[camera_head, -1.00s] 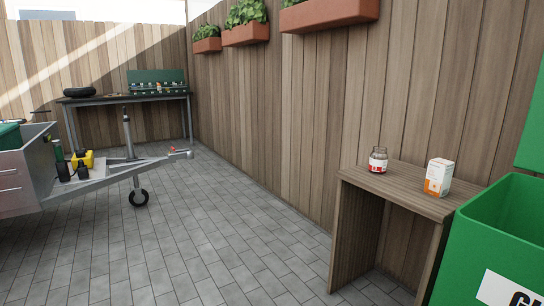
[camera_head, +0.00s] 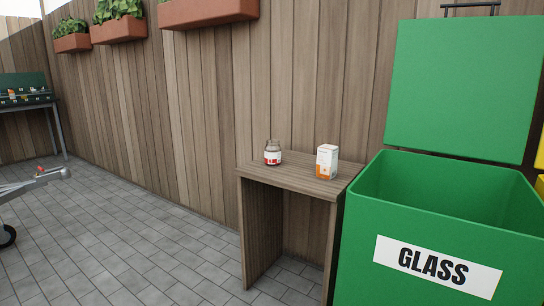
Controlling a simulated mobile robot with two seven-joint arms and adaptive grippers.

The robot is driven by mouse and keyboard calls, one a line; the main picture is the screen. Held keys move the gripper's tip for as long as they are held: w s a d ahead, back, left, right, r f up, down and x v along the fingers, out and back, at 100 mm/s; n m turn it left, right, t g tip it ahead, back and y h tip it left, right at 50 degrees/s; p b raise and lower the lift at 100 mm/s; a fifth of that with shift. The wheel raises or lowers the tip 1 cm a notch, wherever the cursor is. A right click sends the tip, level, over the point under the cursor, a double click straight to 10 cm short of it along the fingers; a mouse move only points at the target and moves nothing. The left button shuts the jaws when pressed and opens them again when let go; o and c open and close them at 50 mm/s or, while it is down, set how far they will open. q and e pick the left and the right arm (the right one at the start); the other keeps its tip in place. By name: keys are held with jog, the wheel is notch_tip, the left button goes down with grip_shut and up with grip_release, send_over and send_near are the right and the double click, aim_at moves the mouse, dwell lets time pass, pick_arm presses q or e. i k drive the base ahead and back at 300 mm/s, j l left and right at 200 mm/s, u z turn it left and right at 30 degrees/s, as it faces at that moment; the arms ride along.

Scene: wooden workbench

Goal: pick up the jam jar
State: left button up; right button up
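The jam jar (camera_head: 273,155) is a small clear glass jar with a red and white label. It stands upright on the left part of the wooden workbench (camera_head: 262,173), near the wooden fence. Its contents are too small to tell. Neither of my grippers shows in the head view.
A white and orange carton (camera_head: 327,162) stands on the bench to the right of the jar. A green bin marked GLASS (camera_head: 400,215), its lid (camera_head: 462,85) raised, stands right of the bench. Planters (camera_head: 208,12) hang on the fence.

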aim_at(273, 148)
jog(key=i+j+u, duration=0.1)
jog(key=i+u, duration=0.55)
jog(key=i+j+z, duration=0.1)
jog(key=i+z, duration=0.15)
jog(key=i, duration=0.2)
jog(key=i+j+z, duration=0.25)
jog(key=i, duration=0.2)
jog(key=i+j+z, duration=0.25)
jog(key=i, duration=0.2)
